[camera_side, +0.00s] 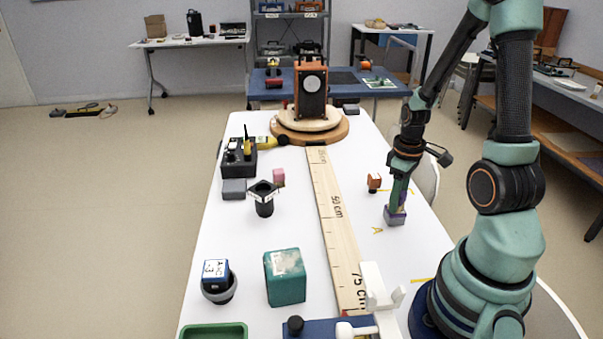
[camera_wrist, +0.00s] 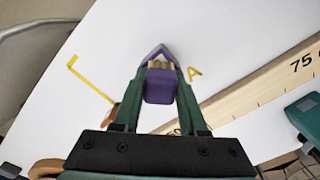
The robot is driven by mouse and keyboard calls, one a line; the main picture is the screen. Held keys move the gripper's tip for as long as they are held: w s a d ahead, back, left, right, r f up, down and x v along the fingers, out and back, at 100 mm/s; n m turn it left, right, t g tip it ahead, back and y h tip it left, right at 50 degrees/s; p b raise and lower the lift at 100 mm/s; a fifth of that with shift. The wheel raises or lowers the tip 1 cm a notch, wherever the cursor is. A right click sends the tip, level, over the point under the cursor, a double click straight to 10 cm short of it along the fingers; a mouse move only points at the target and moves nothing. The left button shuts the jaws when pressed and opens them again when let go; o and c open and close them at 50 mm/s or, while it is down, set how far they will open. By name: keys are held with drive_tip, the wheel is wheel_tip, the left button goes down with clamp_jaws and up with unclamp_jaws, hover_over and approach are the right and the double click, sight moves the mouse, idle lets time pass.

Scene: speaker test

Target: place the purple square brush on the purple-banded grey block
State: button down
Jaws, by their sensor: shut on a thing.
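My gripper (camera_side: 397,204) points down over the right side of the white table, its green fingers shut on the purple square brush. In the wrist view the brush (camera_wrist: 159,88) shows as a purple block between the fingers, with tan bristles at its far end. The purple-banded grey block (camera_side: 395,216) is directly below the fingertips in the side view. In the wrist view its purple edge (camera_wrist: 154,51) peaks just past the bristles; the brush hides most of it. I cannot tell whether the brush touches the block.
A small orange object (camera_side: 374,182) stands close behind the gripper. A yellow letter A (camera_side: 377,231) is marked nearby. The wooden ruler (camera_side: 336,225) runs along the table to the left. A teal block (camera_side: 285,277) and black cup (camera_side: 264,203) stand beyond it.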

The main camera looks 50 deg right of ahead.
drive_tip(key=shift+c, duration=2.2)
unclamp_jaws()
drive_tip(key=shift+f, duration=0.1)
wheel_tip(320, 180, up, 12)
drive_tip(key=w+a+r+t, duration=0.2)
drive_tip(key=w+a+r, duration=0.1)
drive_tip(key=a, duration=0.7)
drive_tip(key=w+a+r+t, duration=0.3)
drive_tip(key=a+r, duration=0.3)
drive_tip(key=a, duration=0.3)
drive_tip(key=shift+a+t, duration=0.3)
drive_tip(key=shift+a, duration=0.1)
